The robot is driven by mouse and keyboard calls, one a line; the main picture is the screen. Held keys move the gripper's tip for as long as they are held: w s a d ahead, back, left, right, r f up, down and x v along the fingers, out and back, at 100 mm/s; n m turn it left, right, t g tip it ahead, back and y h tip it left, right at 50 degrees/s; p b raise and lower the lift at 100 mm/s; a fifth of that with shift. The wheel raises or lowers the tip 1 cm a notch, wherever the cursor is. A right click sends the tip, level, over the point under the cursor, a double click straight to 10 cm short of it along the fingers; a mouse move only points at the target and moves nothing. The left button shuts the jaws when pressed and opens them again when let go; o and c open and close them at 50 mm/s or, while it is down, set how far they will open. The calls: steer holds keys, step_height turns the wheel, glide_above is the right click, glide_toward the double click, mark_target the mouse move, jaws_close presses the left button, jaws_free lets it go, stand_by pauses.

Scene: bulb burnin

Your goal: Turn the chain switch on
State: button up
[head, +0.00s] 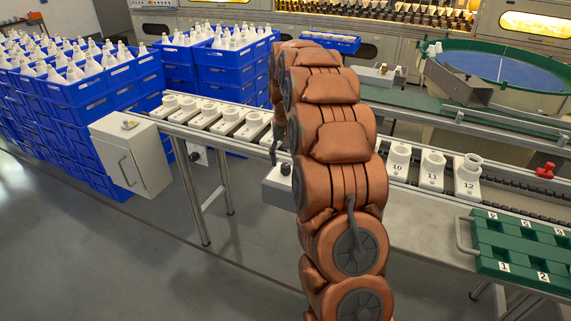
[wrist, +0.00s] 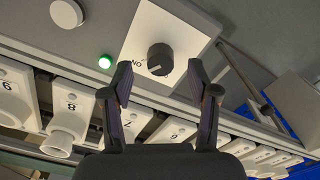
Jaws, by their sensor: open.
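The chain switch, a black rotary knob (wrist: 160,58) on a white box, is near the top centre of the wrist view. "ON" is printed to the left of the knob and appears turned around; I cannot tell surely where the knob points. A white box with a dark knob (head: 285,169) shows beside my arm in the head view, under the conveyor's front edge. My gripper (wrist: 160,75) is open, with its two fingertips apart on either side below the knob and nothing between them. In the head view my arm hides most of the gripper.
A green lamp (wrist: 104,62) glows left of the switch. White numbered sockets (head: 432,170) line the conveyor. A grey cabinet (head: 132,158), stacked blue crates (head: 85,100) and a green tray (head: 520,250) stand around. A red object (head: 545,167) sits at the right.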

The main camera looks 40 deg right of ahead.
mark_target(286, 166)
step_height(286, 166, up, 10)
steer(key=shift+f, duration=0.25)
stand_by(0.9)
steer(key=s+a+n+g, duration=0.1)
steer(key=s+a+n, duration=0.2)
steer(key=s+a, duration=1.35)
steer(key=s+a+f+n+g, duration=0.1)
steer(key=s+a+f, duration=0.2)
steer(key=s, duration=0.4)
steer(key=s+a+f+n, duration=0.1)
steer(key=s+a+f, duration=0.1)
steer(key=s, duration=0.6)
steer(key=s+a+f+n+g, duration=0.1)
steer(key=s+a+f, duration=0.2)
steer(key=s, duration=0.4)
step_height(286, 166, up, 14)
steer(key=t+p, duration=0.1)
steer(key=p, duration=1.1)
steer(key=shift+w+f+p, duration=0.2)
steer(key=shift+f+p, duration=0.05)
steer(key=shift+p, duration=0.1)
steer(key=shift+d+m, duration=0.1)
steer(key=shift+m, duration=0.2)
